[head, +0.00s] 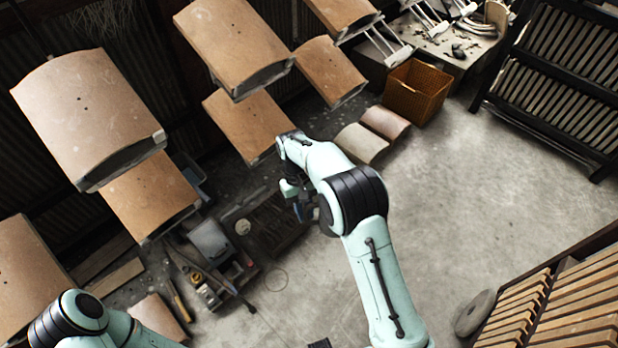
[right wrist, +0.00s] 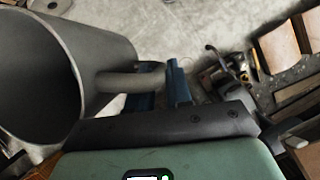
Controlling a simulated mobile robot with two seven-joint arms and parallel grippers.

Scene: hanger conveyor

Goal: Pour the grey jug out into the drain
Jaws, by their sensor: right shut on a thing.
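The grey jug (right wrist: 90,65) fills the left of the right wrist view, with its wide mouth toward the camera and a dark inside; I cannot tell whether it holds liquid. Its handle sits between the blue fingers of my right gripper (right wrist: 160,84), which is shut on it. In the head view my right gripper (head: 303,208) is partly hidden by its own arm, and I cannot make out the jug there. A dark slatted patch (head: 275,224) on the floor, left of this gripper, may be the drain. My left arm shows at the lower left, its gripper out of view.
Brown curved panels (head: 95,110) hang at the left and top. An orange crate (head: 415,92) stands at the upper right, a black rack (head: 560,80) beyond it. Wooden slats (head: 560,310) and a round grey disc (head: 475,313) are at the lower right. The concrete floor between is clear.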

